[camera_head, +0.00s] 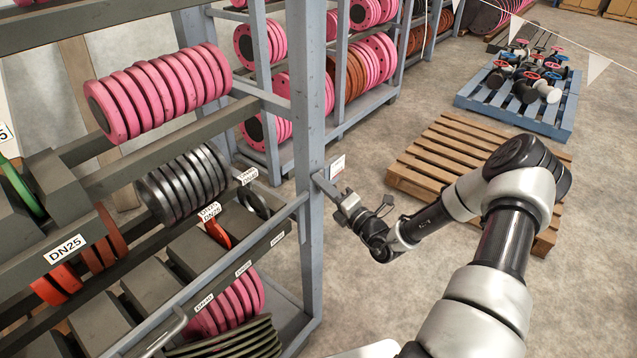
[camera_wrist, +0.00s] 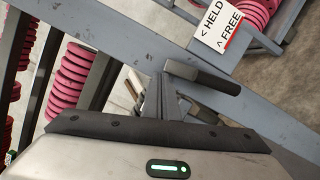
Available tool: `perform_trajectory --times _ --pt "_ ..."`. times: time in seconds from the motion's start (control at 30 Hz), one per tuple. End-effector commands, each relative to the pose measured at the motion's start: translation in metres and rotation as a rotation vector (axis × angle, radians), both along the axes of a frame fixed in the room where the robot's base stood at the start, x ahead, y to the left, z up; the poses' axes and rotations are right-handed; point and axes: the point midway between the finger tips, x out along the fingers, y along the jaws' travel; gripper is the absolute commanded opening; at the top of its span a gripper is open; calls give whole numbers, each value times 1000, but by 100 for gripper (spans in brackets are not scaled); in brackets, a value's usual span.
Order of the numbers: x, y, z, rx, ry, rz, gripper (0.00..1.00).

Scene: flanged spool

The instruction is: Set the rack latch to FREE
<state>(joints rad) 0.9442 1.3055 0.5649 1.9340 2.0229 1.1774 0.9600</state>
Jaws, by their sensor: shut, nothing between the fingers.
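The rack latch shows in the wrist view as a short dark handle (camera_wrist: 212,80) with a grey end, lying across a grey rack beam. It points to the right and slightly down in the picture. A white label (camera_wrist: 218,27) beside it reads HELD and FREE, with arrow marks. My gripper (camera_wrist: 170,92) is shut and empty, its fingertips at the handle's grey end; I cannot tell whether they touch it. In the head view my gripper (camera_head: 338,196) is beside the rack's front post, just below the label (camera_head: 337,167). The latch is not clear there.
The grey rack (camera_head: 308,120) holds pink and dark flanged discs on its shelves. A wooden pallet (camera_head: 430,165) lies on the floor behind my arm. A blue pallet (camera_head: 480,100) with valves stands farther back. Bare concrete floor lies between rack and pallets.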

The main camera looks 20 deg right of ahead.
Motion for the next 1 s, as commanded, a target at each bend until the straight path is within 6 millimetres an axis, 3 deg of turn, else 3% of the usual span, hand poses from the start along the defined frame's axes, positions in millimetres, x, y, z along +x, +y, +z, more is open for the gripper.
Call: perform_trajectory --times 1.0 --pt "9 -13 9 -3 -7 -5 0"
